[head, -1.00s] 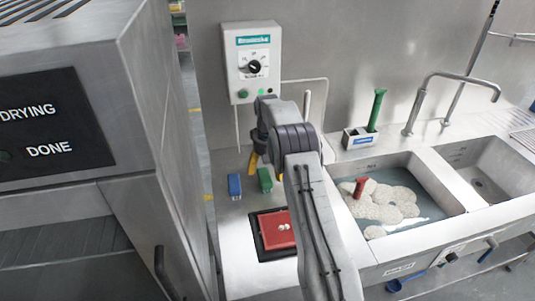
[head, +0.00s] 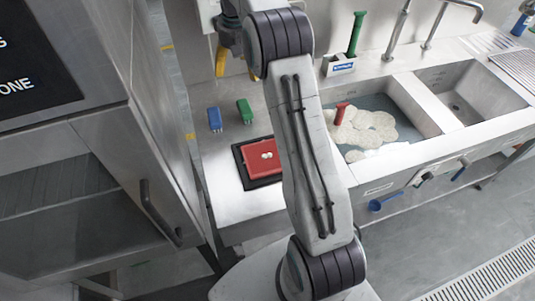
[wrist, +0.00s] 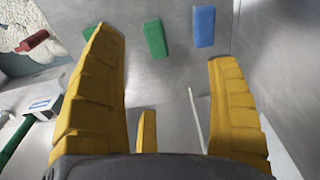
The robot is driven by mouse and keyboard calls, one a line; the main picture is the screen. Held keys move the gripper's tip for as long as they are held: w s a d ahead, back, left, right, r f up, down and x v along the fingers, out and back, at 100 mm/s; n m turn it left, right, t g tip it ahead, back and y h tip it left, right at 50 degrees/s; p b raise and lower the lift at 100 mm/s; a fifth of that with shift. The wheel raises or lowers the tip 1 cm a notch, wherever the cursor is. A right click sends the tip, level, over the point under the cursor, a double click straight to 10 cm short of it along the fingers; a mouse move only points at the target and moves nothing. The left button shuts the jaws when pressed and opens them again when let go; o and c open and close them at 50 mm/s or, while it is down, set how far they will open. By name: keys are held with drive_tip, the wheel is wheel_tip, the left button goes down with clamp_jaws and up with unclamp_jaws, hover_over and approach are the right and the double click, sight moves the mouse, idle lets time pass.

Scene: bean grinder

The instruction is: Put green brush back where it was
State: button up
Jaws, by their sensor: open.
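A small green brush (head: 245,111) lies on the steel counter, just right of a blue brush (head: 214,119). In the wrist view the green brush (wrist: 155,40) and the blue brush (wrist: 204,27) lie beyond my fingers. A tall green-handled tool (head: 355,35) stands in a white holder (head: 338,66) behind the sink. My gripper (head: 236,67) is open and empty, above the counter behind the small brushes. In the wrist view its yellow fingers (wrist: 162,60) are spread, with nothing between them. My arm hides part of the counter in the head view.
A red plate (head: 262,157) with small white pieces sits on a black tray (head: 247,181). A sink (head: 420,116) at right holds foamy water and a red-handled tool (head: 341,113). A steel machine (head: 100,130) stands at left. Counter around the small brushes is clear.

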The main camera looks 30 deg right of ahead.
drive_tip(key=s+a+r+n+t, duration=0.1)
drive_tip(key=s+a+r, duration=0.25)
drive_tip(key=s, duration=0.45)
drive_tip(key=s+a+r+t, duration=0.1)
drive_tip(key=s+a+r, duration=0.2)
drive_tip(key=s+r, duration=0.35)
drive_tip(key=s+a+f, duration=0.2)
drive_tip(key=s+f, duration=0.1)
drive_tip(key=s, duration=0.7)
drive_tip(key=s+a+f+t, duration=0.1)
drive_tip(key=s+f, duration=0.3)
drive_tip(key=s, duration=0.5)
drive_tip(key=shift+s+a+n, duration=0.35)
drive_tip(key=shift+n, duration=0.05)
drive_tip(key=shift+d, duration=0.1)
